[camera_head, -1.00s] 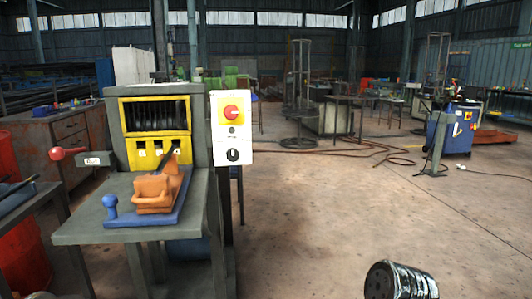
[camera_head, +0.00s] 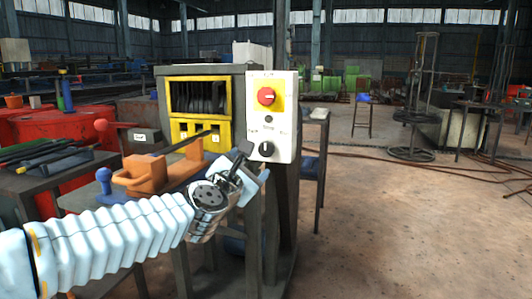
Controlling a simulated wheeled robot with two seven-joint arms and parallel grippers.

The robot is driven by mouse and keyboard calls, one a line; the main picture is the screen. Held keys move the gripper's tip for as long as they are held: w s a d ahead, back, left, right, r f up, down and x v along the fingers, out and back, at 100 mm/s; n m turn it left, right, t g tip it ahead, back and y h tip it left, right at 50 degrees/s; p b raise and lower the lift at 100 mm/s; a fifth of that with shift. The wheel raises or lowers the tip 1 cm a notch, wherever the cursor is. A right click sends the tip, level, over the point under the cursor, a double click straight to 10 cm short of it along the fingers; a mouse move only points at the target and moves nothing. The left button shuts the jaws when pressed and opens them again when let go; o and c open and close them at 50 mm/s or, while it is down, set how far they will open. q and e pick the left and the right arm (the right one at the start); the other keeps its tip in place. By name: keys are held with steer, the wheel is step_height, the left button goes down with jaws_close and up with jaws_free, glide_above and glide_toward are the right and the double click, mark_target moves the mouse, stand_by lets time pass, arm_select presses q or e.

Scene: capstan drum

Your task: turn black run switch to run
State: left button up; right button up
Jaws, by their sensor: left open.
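The black run switch (camera_head: 266,149) is a round knob low on the white control panel (camera_head: 283,131) on the right side of the machine. A red rotary knob (camera_head: 266,96) on a yellow plate sits above it. My left gripper (camera_head: 246,160) reaches in from the lower left on a white ribbed arm. Its dark fingers are just left of the black switch, and I cannot tell whether they touch it. It is open and looks empty. Small lettering beside the switch is too small to read surely. My right gripper is not in view.
The yellow-framed drum housing (camera_head: 199,82) stands left of the panel. An orange vise (camera_head: 141,174) sits on the bench before it. Open floor (camera_head: 400,240) lies to the right.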

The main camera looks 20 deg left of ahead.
mark_target(266, 151)
arm_select(q)
steer(key=w+p, duration=0.1)
steer(key=w, duration=1)
steer(key=shift+w+d+f+p, duration=0.1)
steer(key=shift+w+p, duration=0.15)
steer(key=shift+p, duration=0.1)
steer(key=c, duration=1.1)
steer(key=shift+o, duration=0.2)
steer(key=shift+m, duration=0.4)
steer(key=m, duration=0.3)
steer(key=shift+d+m, duration=0.1)
steer(key=shift+m, duration=0.3)
steer(key=m+p, duration=0.1)
steer(key=m, duration=0.4)
steer(key=shift+f, duration=0.15)
steer(key=shift+m, duration=0.4)
